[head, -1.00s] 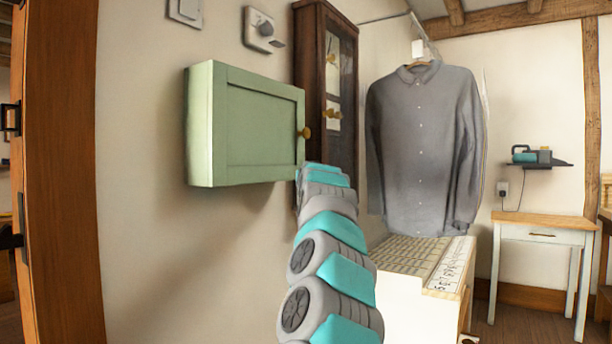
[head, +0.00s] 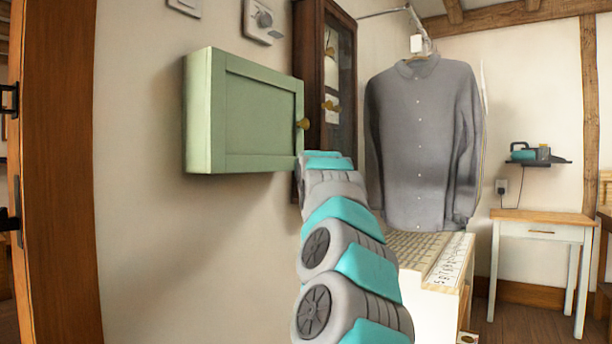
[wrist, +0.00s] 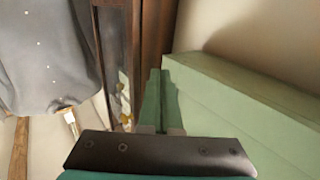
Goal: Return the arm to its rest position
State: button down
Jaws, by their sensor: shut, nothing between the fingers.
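My gripper (wrist: 160,73) shows in the wrist view as two slim green fingers that meet, shut and empty. They point toward the dark wooden clock case, beside the green wall cabinet (wrist: 245,100). I cannot tell how wide the gap to the cabinet is. In the head view my grey and teal arm (head: 345,245) reaches forward from the bottom, its far end just below and right of the green cabinet (head: 255,118). The gripper itself is hidden there behind the arm. The cabinet door is shut, with a brass knob.
A dark wooden clock case (head: 310,75) hangs right of the cabinet. A grey shirt (head: 420,140) hangs from a wall rail. Below it stands a cream cabinet (head: 430,300) with a slatted top. A small desk (head: 540,228) stands at the far right. A wooden post (head: 60,180) rises at left.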

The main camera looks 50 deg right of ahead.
jog(key=shift+b+v, duration=0.5)
jog(key=shift+v, duration=1.25)
jog(key=w+a+f+n+g+y, duration=0.1)
jog(key=w+a+f+n+y, duration=0.15)
jog(key=a+f, duration=0.7)
jog(key=w+a+f+n+g+y, duration=0.15)
jog(key=a+f+y, duration=0.4)
jog(key=a, duration=0.75)
jog(key=w+a+f+n+g+y, duration=0.1)
jog(key=w+a+f+n+y, duration=0.15)
jog(key=a+f, duration=0.75)
jog(key=s+a+f+n+g+y, duration=0.25)
jog(key=s+a+f+g, duration=0.45)
jog(key=s+a+f, duration=1.2)
jog(key=s+a+f+g, duration=0.1)
jog(key=s+f+g, duration=0.1)
jog(key=s+f, duration=0.2)
jog(key=s+a+f+g, duration=0.1)
jog(key=s+f, duration=0.3)
jog(key=s, duration=0.7)
jog(key=shift+g+p, duration=0.35)
jog(key=shift+g, duration=0.1)
jog(key=shift+s+f, duration=0.1)
jog(key=shift+s, duration=0.05)
